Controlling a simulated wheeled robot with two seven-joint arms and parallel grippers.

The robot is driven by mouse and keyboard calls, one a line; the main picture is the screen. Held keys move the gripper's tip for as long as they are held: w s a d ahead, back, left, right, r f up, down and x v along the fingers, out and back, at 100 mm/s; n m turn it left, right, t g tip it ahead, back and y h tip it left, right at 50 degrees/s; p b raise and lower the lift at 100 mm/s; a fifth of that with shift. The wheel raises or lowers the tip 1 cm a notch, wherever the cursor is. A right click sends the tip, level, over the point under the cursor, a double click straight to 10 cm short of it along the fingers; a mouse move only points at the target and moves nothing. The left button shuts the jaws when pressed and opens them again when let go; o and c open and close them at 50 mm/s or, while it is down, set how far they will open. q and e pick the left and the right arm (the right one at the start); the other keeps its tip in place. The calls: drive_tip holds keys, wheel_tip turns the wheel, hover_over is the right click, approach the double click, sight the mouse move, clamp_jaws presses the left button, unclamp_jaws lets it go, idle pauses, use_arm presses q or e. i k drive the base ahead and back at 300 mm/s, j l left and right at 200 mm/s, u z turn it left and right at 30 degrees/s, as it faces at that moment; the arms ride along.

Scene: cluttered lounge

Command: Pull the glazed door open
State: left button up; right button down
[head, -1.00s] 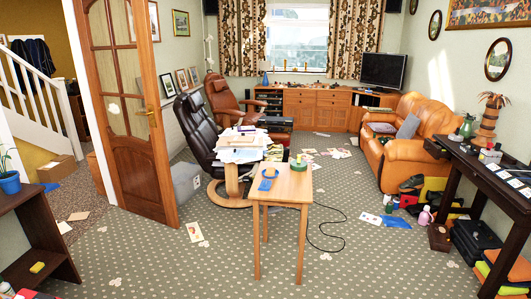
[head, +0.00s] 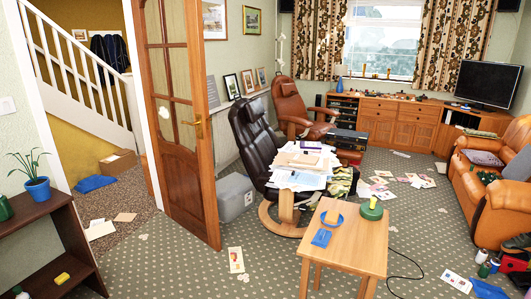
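The glazed door (head: 180,158) is brown wood with glass panes in its upper half and a solid lower panel. It stands ajar, swung into the lounge, left of the middle of the head view. Its brass lever handle (head: 193,122) is near the door's right edge. The doorway to its left shows a hallway with a white staircase (head: 75,65). Neither of my grippers is in view.
A dark shelf unit (head: 35,225) with a potted plant (head: 38,188) stands at the left. A small wooden table (head: 345,248), a dark recliner (head: 258,140) and a grey box (head: 235,197) stand right of the door. Patterned carpet (head: 165,260) is free in front of the door.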

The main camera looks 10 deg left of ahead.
sight(186, 177)
drive_tip(key=i+j+u, duration=0.2)
drive_tip(key=i+u, duration=0.65)
drive_tip(key=i+l+u, duration=0.2)
drive_tip(key=i+u, duration=0.25)
drive_tip(key=i, duration=0.15)
drive_tip(key=i+j, duration=0.1)
drive_tip(key=i, duration=1.15)
drive_tip(key=i+z, duration=0.2)
drive_tip(key=i, duration=0.85)
drive_tip(key=l, duration=0.1)
